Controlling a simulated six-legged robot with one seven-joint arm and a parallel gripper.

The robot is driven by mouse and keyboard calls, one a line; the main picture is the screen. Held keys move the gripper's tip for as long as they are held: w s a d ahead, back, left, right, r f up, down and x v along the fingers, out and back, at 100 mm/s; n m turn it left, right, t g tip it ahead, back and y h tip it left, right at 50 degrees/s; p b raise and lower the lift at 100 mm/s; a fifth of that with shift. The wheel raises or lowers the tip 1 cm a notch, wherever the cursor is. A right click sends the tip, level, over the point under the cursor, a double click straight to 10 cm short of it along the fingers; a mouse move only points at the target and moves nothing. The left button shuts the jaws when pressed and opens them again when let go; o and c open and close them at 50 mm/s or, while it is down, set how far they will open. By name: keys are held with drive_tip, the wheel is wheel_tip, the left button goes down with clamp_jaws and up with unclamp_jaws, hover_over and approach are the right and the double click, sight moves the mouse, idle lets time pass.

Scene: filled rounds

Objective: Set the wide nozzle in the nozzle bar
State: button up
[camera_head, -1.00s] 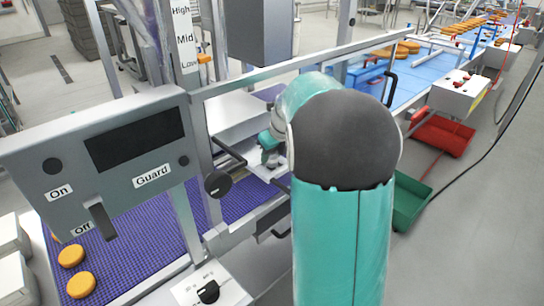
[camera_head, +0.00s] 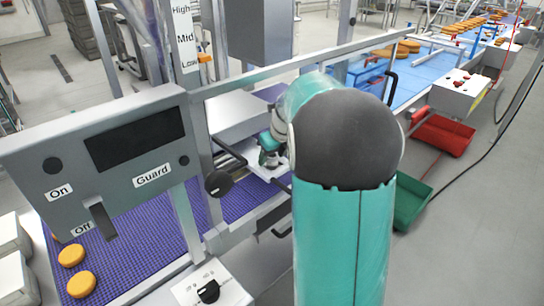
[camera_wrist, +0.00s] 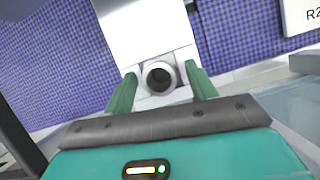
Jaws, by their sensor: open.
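In the wrist view, a grey round tube end with a dark hole (camera_wrist: 159,77) faces me against a pale block (camera_wrist: 150,35). It looks like a nozzle at the nozzle bar, but I cannot tell its width or how deep it is seated. My gripper (camera_wrist: 161,73) is open, its two green fingers on either side of the tube end, with a visible gap on each side. In the head view my gripper (camera_head: 270,150) is small beside the pale machine part over the belt, and my own arm hides much of that area.
The purple belt (camera_head: 116,262) runs below, with orange round pieces (camera_head: 80,284) at lower left. A control panel marked Guard (camera_head: 110,160) and a dial box (camera_head: 208,290) stand close at left. A metal rail (camera_head: 250,73) crosses behind my arm. Red (camera_head: 443,135) and green (camera_head: 411,203) bins are at right.

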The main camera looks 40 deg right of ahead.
sight(274, 156)
drive_tip(key=v, duration=0.5)
drive_tip(key=shift+s+f, duration=0.15)
drive_tip(key=shift+s, duration=0.2)
drive_tip(key=s, duration=1)
drive_tip(key=shift+s, duration=0.1)
drive_tip(key=shift+s+f, duration=0.1)
drive_tip(key=shift+s, duration=0.35)
